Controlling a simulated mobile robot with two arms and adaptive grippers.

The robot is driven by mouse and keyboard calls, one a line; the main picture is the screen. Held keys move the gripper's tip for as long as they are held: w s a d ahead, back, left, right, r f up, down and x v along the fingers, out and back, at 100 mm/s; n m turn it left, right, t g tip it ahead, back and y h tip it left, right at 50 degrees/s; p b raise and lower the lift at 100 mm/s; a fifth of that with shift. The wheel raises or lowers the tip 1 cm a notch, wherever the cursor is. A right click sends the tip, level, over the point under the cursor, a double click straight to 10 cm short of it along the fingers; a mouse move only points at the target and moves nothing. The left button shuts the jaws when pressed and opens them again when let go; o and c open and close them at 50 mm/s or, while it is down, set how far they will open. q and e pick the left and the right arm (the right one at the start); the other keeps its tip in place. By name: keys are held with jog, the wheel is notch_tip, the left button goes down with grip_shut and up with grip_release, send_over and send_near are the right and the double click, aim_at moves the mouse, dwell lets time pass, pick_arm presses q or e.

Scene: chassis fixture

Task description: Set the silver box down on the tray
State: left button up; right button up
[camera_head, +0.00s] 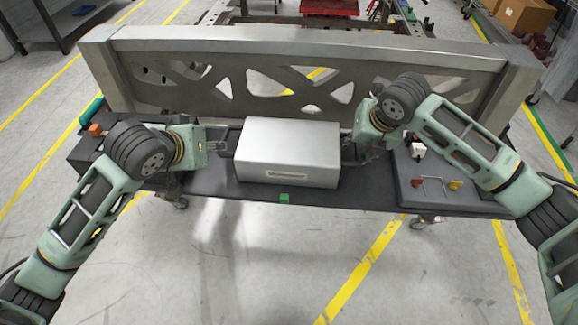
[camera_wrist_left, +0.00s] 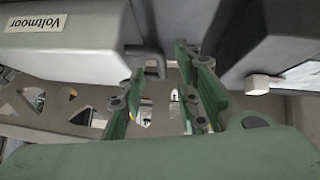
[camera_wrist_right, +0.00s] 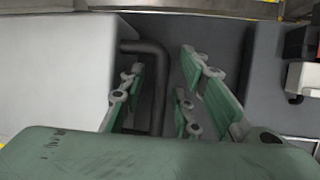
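The silver box (camera_head: 287,143), labelled "Voltmoor", is level over the middle of the dark grey tray (camera_head: 375,190). I cannot tell from its underside, which is hidden, whether it rests fully on the surface. My left gripper (camera_head: 222,143) is at the box's left side; in the left wrist view the dark handle (camera_wrist_left: 152,58) stands between its spread fingers (camera_wrist_left: 158,95).
A large metal chassis frame (camera_head: 300,85) with cut-outs stands right behind the box. Raised dark blocks flank the tray; the right one (camera_head: 440,195) carries small red and yellow-tipped parts (camera_head: 437,184). A green piece (camera_head: 285,198) is at the front edge. The floor in front is clear.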

jog(key=shift+r, duration=0.2)
pick_arm(q)
jog(key=v, duration=0.5)
jog(key=shift+s, duration=0.1)
pick_arm(e)
jog(key=v, duration=1.1)
jog(key=shift+s+r, duration=0.15)
jog(key=shift+r, duration=0.1)
jog(key=shift+d, duration=0.1)
